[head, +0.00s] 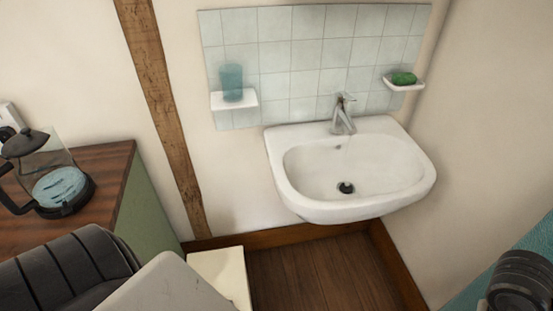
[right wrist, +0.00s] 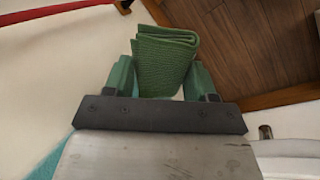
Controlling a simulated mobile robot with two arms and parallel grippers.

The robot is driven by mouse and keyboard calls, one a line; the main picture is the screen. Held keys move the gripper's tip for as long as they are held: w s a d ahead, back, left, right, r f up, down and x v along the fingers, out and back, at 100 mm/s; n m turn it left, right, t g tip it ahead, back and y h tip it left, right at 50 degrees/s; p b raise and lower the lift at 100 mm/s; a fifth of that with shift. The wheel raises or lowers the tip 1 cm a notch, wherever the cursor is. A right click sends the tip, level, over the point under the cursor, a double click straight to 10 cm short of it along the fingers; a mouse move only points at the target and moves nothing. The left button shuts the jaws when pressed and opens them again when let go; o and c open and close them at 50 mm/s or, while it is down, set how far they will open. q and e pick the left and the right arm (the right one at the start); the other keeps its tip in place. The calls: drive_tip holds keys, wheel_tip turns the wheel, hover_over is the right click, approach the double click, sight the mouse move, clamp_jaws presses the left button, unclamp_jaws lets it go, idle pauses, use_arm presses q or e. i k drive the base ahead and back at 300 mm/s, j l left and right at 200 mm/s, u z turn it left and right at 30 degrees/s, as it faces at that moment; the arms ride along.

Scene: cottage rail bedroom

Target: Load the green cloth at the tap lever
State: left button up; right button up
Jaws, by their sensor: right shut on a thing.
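A folded green cloth (right wrist: 165,62) is held between the fingers of my right gripper (right wrist: 163,82) in the right wrist view. The gripper is shut on it, and the folded end sticks out beyond the fingertips. In the head view the chrome tap (head: 343,118) stands at the back of the white washbasin (head: 285,185), with its lever (head: 345,97) on top. The basin looks empty around its dark drain. The cloth and my right gripper are outside the head view. My left gripper is in neither view.
A blue cup (head: 231,82) stands on a small white shelf (head: 220,102) left of the tap. Green soap (head: 403,78) lies on a dish (head: 405,87) at right. A glass coffee press (head: 60,185) stands on the wooden counter (head: 105,160). The floor (head: 310,280) below the basin is clear.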

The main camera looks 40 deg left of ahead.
sight(343, 97)
drive_tip(key=u, duration=1.95)
drive_tip(key=l+u, duration=0.25)
drive_tip(key=l, duration=0.3)
drive_tip(key=k+l+u, duration=0.1)
drive_tip(key=l+u, duration=0.15)
drive_tip(key=l, duration=0.3)
drive_tip(key=k+l+u, duration=0.1)
drive_tip(key=l+u, duration=0.15)
drive_tip(key=l, duration=0.3)
drive_tip(key=k+l, duration=0.1)
drive_tip(key=l, duration=0.2)
